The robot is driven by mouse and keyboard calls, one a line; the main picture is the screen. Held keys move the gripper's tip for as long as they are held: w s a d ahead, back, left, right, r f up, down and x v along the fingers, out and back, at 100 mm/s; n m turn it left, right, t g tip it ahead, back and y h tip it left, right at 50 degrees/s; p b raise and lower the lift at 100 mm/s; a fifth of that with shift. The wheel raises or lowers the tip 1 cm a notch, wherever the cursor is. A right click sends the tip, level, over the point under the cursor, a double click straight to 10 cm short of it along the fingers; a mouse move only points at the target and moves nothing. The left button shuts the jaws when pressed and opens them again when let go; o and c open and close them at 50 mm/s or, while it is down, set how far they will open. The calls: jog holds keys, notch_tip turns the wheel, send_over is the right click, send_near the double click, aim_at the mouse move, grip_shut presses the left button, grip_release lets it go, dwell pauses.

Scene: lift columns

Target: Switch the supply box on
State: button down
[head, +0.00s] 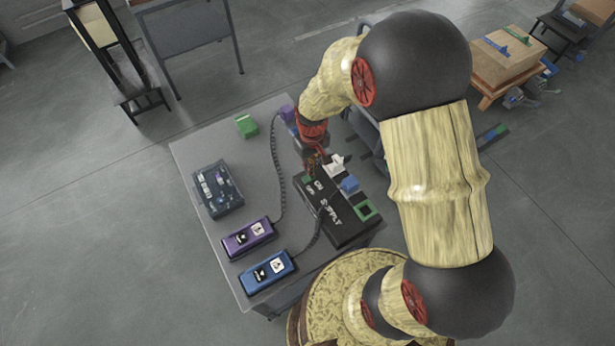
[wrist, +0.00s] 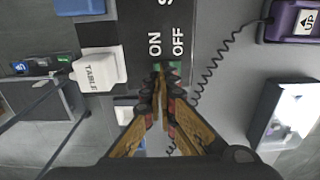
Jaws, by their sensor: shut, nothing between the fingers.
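The black supply box (head: 338,222) lies on the grey table, with SUPPLY lettered on its top. In the wrist view the box (wrist: 135,20) bears the words ON and OFF side by side. A green part (wrist: 178,66), perhaps its switch, shows at the fingertips just below these words and is mostly hidden by the fingers. My gripper (wrist: 160,74) is shut and empty, its tips at or just over this green part; I cannot tell if they touch. In the head view my gripper (head: 313,165) is at the far end of the box. The switch position cannot be told.
A white plug block marked TABLE (wrist: 100,68) and a blue block (head: 349,185) sit on the box. Purple (head: 249,238) and blue (head: 266,272) handsets with coiled cords, a dark device (head: 217,190) and a green block (head: 246,126) stand on the table (head: 205,150).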

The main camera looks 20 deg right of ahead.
jog(key=shift+f+b, duration=0.65)
jog(key=shift+f, duration=0.5)
dwell(0.7)
jog(key=shift+r+p, duration=2.6)
jog(key=shift+r, duration=1)
jog(key=s+r+m+t+b, duration=0.1)
jog(key=s+r+b, duration=0.3)
jog(key=s+r, duration=0.4)
jog(key=s+r+m+t+b, duration=0.1)
jog(key=s+r+t+b, duration=0.2)
jog(key=s+r, duration=0.6)
notch_tip(320, 180, up, 6)
jog(key=shift+s+r+t+b, duration=0.1)
jog(key=shift+s+t+b, duration=0.25)
jog(key=shift+t, duration=0.45)
